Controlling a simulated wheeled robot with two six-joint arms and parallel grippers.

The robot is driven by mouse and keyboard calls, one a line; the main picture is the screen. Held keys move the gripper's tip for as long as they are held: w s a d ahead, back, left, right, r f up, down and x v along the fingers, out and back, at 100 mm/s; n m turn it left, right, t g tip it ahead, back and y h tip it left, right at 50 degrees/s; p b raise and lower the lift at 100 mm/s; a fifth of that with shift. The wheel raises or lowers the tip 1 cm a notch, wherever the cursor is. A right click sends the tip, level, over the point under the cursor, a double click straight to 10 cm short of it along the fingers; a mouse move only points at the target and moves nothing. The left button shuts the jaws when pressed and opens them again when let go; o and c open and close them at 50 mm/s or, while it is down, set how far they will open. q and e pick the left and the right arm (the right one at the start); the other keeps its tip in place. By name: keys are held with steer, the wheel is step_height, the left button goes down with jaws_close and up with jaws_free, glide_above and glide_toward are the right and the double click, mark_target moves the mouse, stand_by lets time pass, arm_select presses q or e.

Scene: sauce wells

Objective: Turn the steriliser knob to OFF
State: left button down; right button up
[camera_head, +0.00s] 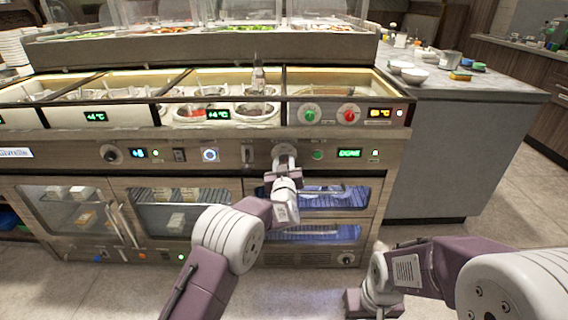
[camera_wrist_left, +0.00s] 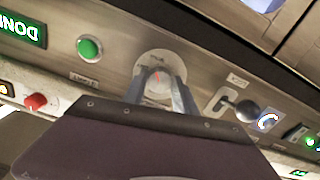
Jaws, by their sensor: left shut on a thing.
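The steriliser knob sits on a pale round plate (camera_head: 284,150) on the counter's front panel, above the blue-lit steriliser compartment (camera_head: 315,233). My left gripper (camera_head: 284,160) is at the knob and covers most of it in the head view. In the left wrist view the gripper's two fingers (camera_wrist_left: 160,80) are shut on the knob, with the pale plate (camera_wrist_left: 160,56) showing behind them. The knob's pointer and markings are too hidden to read. My right arm is folded low at the right, and its gripper (camera_head: 368,303) is too unclear to tell its state.
A green button (camera_head: 317,155) and a lit display reading DONE (camera_head: 349,153) are right of the knob. Sauce wells (camera_head: 257,110) are above. Floor is free in front.

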arm_select(q)
steer(key=n+b, duration=0.1)
steer(key=n, duration=0.2)
steer(key=shift+f+n, duration=0.1)
steer(key=shift+n, duration=0.3)
steer(key=n+b, duration=0.2)
steer(key=n, duration=0.1)
steer(key=shift+n, duration=0.3)
steer(key=n+b, duration=0.4)
steer(key=n, duration=0.2)
steer(key=n+b, duration=0.4)
steer(key=shift+n, duration=0.4)
steer(key=n+b, duration=0.3)
steer(key=shift+n, duration=0.4)
steer(key=n+b, duration=0.2)
steer(key=n, duration=0.1)
steer(key=shift+n+b, duration=0.7)
steer(key=shift+n, duration=0.6)
steer(key=shift+r+n, duration=0.2)
steer(key=shift+n, duration=0.1)
